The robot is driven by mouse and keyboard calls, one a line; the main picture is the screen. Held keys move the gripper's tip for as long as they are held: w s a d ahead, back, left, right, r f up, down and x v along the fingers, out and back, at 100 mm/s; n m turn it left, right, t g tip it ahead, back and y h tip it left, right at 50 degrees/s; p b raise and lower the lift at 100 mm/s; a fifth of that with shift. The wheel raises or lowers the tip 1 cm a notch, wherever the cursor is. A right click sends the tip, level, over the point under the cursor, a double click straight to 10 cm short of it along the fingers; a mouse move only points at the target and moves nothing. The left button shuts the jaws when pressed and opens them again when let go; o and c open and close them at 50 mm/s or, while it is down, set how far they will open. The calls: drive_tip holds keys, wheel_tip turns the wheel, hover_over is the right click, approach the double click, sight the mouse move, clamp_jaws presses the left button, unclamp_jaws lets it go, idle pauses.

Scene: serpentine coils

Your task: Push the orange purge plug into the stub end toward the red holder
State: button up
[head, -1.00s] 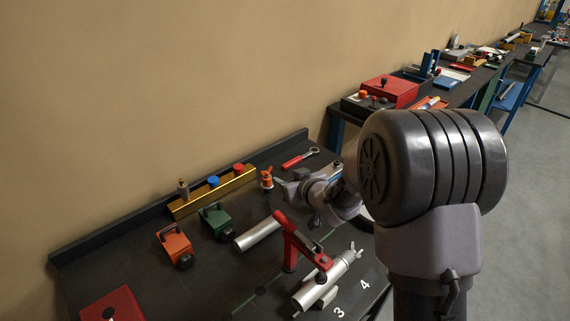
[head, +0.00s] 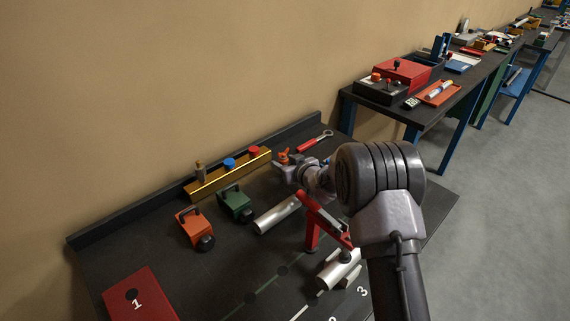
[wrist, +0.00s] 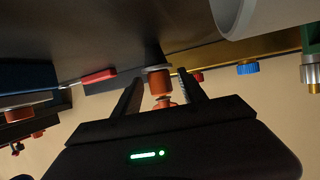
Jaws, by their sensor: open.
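The orange purge plug (head: 284,157) stands at the back of the bench, right of the brass bar. In the wrist view the orange plug (wrist: 158,83) is between the two dark fingers of my gripper (wrist: 160,92), which are apart with gaps beside it. In the head view my gripper (head: 287,172) is at the plug and partly covers it. The red holder (head: 312,232) stands nearer the front, its arm reaching over a silver tube (head: 336,272). Another silver tube (head: 278,215) lies left of the holder. I cannot tell which tube has the stub end.
A brass bar (head: 230,173) with several coloured knobs stands along the back. A red wrench (head: 314,141) lies behind the plug. Orange (head: 190,227) and green (head: 236,204) blocks stand at the left. The bench middle-left is mostly clear.

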clamp_jaws()
wheel_tip(320, 180, up, 9)
drive_tip(key=p, duration=0.7)
drive_tip(key=shift+r, duration=0.15)
